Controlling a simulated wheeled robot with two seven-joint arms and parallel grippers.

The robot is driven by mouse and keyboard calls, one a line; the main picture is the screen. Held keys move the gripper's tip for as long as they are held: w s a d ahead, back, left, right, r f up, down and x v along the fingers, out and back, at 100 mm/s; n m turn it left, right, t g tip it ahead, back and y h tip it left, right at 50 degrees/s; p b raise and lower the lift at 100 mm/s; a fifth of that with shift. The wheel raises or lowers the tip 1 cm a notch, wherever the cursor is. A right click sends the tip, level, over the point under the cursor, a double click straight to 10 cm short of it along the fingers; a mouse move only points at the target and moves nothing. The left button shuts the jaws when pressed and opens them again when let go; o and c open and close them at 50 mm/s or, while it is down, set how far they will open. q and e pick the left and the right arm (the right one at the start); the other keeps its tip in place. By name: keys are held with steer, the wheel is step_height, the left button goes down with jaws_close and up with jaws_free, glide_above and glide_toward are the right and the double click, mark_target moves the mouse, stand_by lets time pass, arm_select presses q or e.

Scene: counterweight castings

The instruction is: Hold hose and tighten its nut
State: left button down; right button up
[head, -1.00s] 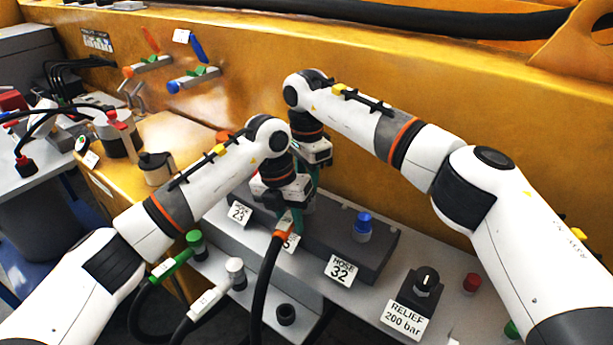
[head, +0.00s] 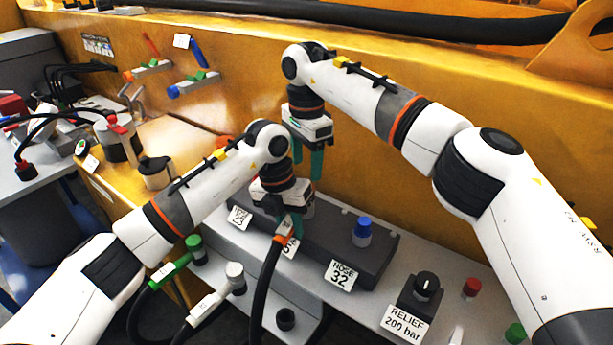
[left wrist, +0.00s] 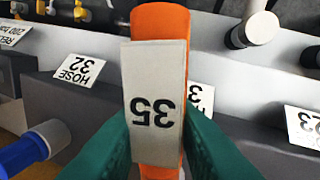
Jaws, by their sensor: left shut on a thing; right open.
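The black hose (head: 262,290) rises to an orange end (head: 281,236) at the dark manifold block. My left gripper (head: 296,226) is shut on this orange end. The left wrist view shows the orange sleeve (left wrist: 158,22) with its white tag 35 (left wrist: 154,100) upside down between the green fingers (left wrist: 155,150). The hose's nut and its joint with the port are hidden behind my gripper. My right gripper (head: 308,166) is open and empty, above and behind the left one, fingers pointing down.
The manifold block (head: 318,240) bears labels 23 and HOSE 32 (head: 341,274) and a blue-capped port (head: 362,229). A green-ended hose (head: 172,264) and a white-ended hose (head: 210,302) lie left. A relief knob (head: 426,285) stands right. The yellow wall (head: 460,130) is close behind.

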step_height(320, 180, up, 7)
steer(key=shift+f, duration=0.2)
stand_by(0.3)
step_height(320, 180, down, 12)
steer(key=n, duration=0.4)
steer(key=shift+w+f+n, duration=0.1)
steer(key=shift+f+n, duration=0.1)
steer(key=shift+n, duration=0.1)
steer(key=shift+c, duration=0.3)
steer(key=c, duration=0.9)
steer(key=m, duration=0.4)
steer(key=shift+m, duration=0.4)
steer(key=shift+c, duration=0.2)
